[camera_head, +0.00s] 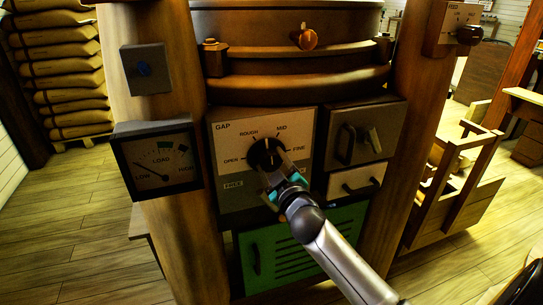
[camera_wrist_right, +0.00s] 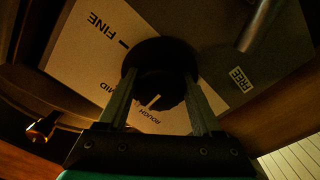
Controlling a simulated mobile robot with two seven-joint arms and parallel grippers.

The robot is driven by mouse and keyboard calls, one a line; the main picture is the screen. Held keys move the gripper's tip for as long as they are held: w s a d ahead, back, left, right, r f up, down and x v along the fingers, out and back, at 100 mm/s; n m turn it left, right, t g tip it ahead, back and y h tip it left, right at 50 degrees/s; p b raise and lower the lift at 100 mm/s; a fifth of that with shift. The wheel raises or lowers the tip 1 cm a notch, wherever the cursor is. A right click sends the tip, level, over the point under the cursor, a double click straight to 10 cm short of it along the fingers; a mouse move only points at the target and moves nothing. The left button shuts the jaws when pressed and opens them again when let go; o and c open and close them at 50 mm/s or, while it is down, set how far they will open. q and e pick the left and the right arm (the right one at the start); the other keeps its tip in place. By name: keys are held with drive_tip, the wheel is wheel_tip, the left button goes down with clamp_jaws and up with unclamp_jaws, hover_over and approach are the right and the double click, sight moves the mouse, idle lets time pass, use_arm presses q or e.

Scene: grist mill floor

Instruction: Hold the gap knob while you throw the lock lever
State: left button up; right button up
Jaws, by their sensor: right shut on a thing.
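The round black gap knob (camera_head: 265,152) sits on the white GAP dial plate (camera_head: 224,134), marked OPEN, ROUGH, MID and FINE. My right gripper (camera_head: 272,165) is shut on the knob, one finger on each side. In the right wrist view the knob (camera_wrist_right: 160,75) lies between the fingers, with a short pale pointer line on its face. A grey rod (camera_wrist_right: 258,25), possibly the lock lever, stands near the FREE label (camera_wrist_right: 239,78). In the head view my gripper and wrist hide the lever area, so its position is unclear. My left gripper is out of view.
A LOAD gauge (camera_head: 156,165) is on the left post, its needle toward LOW. A green slatted panel (camera_head: 285,250) is below. Sacks (camera_head: 60,70) are stacked far left. A FEED dial (camera_head: 455,22) is upper right.

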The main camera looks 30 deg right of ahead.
drive_tip(key=shift+r+n+p, duration=0.1)
drive_tip(key=shift+n+p, duration=0.55)
drive_tip(key=shift+n, duration=0.45)
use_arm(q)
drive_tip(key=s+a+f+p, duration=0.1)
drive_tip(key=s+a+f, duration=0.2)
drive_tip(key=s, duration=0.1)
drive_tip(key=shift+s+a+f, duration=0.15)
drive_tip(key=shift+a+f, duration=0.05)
use_arm(e)
drive_tip(key=shift+n, duration=1.4)
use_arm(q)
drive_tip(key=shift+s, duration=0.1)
use_arm(e)
drive_tip(key=o, duration=1.4)
drive_tip(key=shift+c, duration=0.2)
drive_tip(key=shift+s, duration=0.1)
drive_tip(key=shift+s, duration=0.2)
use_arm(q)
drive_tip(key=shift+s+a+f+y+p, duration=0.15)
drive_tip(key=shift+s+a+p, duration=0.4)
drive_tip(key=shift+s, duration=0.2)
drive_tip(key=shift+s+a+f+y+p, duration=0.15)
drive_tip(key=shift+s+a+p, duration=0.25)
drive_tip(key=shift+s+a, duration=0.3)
use_arm(e)
drive_tip(key=v, duration=1.4)
drive_tip(key=shift+s, duration=0.35)
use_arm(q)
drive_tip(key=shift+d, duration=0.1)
